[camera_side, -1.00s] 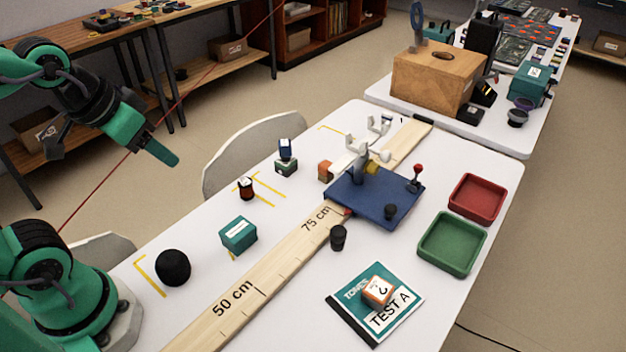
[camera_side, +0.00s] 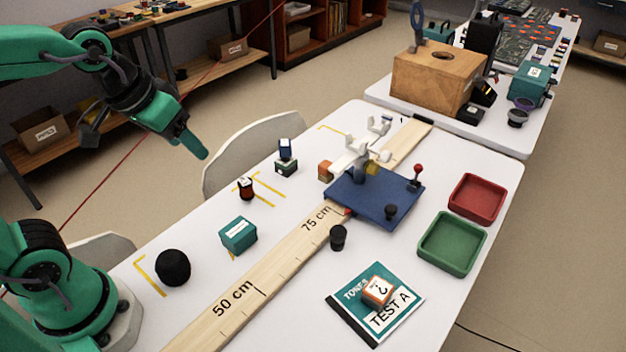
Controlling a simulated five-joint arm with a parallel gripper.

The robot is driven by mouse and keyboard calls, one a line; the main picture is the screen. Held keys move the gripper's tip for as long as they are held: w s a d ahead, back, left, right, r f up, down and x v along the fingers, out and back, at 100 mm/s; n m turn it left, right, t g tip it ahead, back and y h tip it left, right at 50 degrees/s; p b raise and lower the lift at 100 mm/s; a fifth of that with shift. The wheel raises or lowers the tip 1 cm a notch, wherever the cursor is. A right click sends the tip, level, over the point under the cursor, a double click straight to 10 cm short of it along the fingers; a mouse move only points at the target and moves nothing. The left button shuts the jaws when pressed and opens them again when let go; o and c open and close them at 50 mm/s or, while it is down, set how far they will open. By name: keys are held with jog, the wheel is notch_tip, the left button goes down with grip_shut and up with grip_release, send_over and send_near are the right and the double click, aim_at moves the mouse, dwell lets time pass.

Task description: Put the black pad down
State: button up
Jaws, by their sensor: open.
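My gripper (camera_side: 145,148) is at the upper left, raised in the air beyond the table's left edge. Its green finger and dark finger are spread wide, with nothing between them. No flat black pad is plain to see, and I cannot tell which black thing the name means. A rounded black piece (camera_side: 173,267) rests on the white table near my base, below the gripper in the picture. A small black cylinder (camera_side: 338,237) stands beside the wooden ruler. A small black knob-like piece (camera_side: 391,212) is on the blue platform. The gripper touches none of these.
The wooden ruler (camera_side: 240,300) runs lengthwise along the table. A teal box (camera_side: 238,234) and small blocks stand left of it. The blue platform (camera_side: 350,203) bears a white fixture. Red (camera_side: 459,207) and green (camera_side: 429,256) trays and a TEST A booklet (camera_side: 353,295) lie to the right.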

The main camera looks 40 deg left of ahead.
jog(key=w+d+f+n+g, duration=0.15)
jog(key=w+d+f, duration=0.25)
jog(key=w+d, duration=0.45)
jog(key=n+g, duration=0.1)
send_near(338, 229)
jog(key=a, duration=0.1)
jog(key=shift+w+f+h, duration=0.15)
jog(key=shift+f+h, duration=0.25)
jog(key=shift+f, duration=0.35)
jog(key=shift+x, duration=1.25)
jog(key=shift+d, duration=0.1)
jog(key=shift+x, duration=2.6)
jog(key=shift+w, duration=0.1)
